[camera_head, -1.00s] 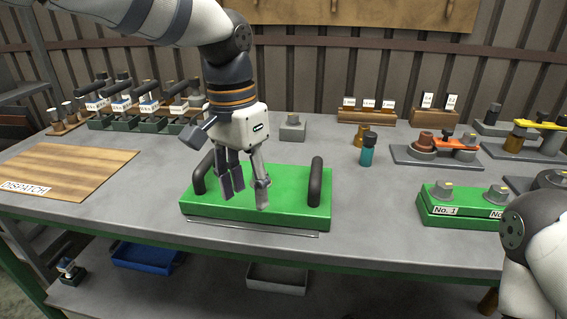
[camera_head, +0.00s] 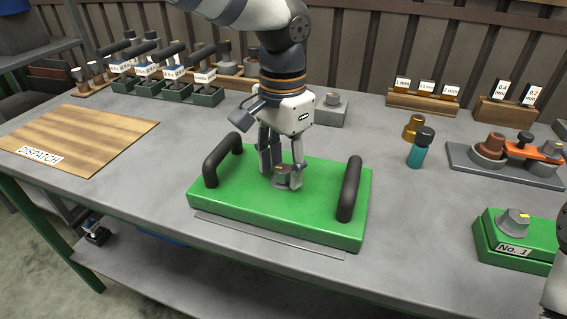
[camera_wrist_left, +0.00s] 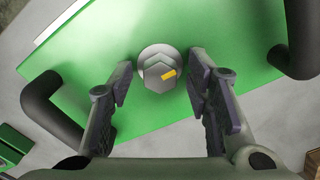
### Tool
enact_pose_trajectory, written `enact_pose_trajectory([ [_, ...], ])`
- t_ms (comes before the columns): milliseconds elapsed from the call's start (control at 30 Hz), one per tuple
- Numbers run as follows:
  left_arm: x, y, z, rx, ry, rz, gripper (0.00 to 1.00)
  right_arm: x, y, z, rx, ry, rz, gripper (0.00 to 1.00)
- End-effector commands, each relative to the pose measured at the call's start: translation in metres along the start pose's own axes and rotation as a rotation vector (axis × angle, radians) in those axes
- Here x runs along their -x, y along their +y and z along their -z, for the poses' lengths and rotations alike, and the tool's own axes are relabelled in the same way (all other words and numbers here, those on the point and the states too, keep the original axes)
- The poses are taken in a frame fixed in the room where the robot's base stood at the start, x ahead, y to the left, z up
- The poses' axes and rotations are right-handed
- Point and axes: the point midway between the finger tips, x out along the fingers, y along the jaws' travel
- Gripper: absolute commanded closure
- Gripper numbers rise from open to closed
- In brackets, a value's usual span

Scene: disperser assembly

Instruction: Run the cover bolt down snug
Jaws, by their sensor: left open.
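The green cover (camera_head: 230,205) with two black handles lies on the grey bench. The cover bolt (camera_head: 283,170), a grey hex head with a yellow mark, stands near the middle of the cover; it also shows in the left wrist view (camera_wrist_left: 154,66). My left gripper (camera_head: 281,178) points down over the cover with its fingers around the bolt. In the left wrist view the gripper (camera_wrist_left: 162,85) is open, with a finger on each side of the bolt head and visible gaps. The fingers partly hide the bolt in the head view.
A green block marked No. 1 (camera_head: 490,243) stands at the right. A teal bottle (camera_head: 417,154) and a brass part (camera_head: 412,124) stand behind. The dispatch board (camera_head: 95,135) lies at the left.

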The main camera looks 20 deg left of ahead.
Motion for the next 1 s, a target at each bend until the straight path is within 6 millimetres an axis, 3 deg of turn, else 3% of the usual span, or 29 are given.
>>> enact_pose_trajectory([
  [233, -0.0016, 0.0001, 0.0000, 0.001, 0.001, 0.000, 0.55, 0.0003, 0.0000, 0.0004, 0.000, 0.001, 0.000, 0.60],
  [433, -0.0014, 0.0001, 0.0000, 0.000, 0.001, 0.000, 0.98, 0.0002, 0.0000, 0.0004, 0.000, 0.001, 0.000, 0.60],
  [467, -0.0014, 0.0001, 0.0000, 0.000, 0.001, 0.000, 1.00, 0.0002, 0.0000, 0.0004, 0.000, 0.001, 0.000, 0.60],
  [767, -0.0006, 0.0000, 0.0001, -0.024, 0.002, 0.001, 1.00, 0.0020, 0.0000, 0.0016, 0.000, 0.007, 0.000, 0.60],
  [1000, 0.0008, 0.0003, 0.0002, -0.153, 0.003, 0.002, 1.00, 0.0092, -0.0003, 0.0067, 0.000, 0.031, 0.001, 0.60],
])
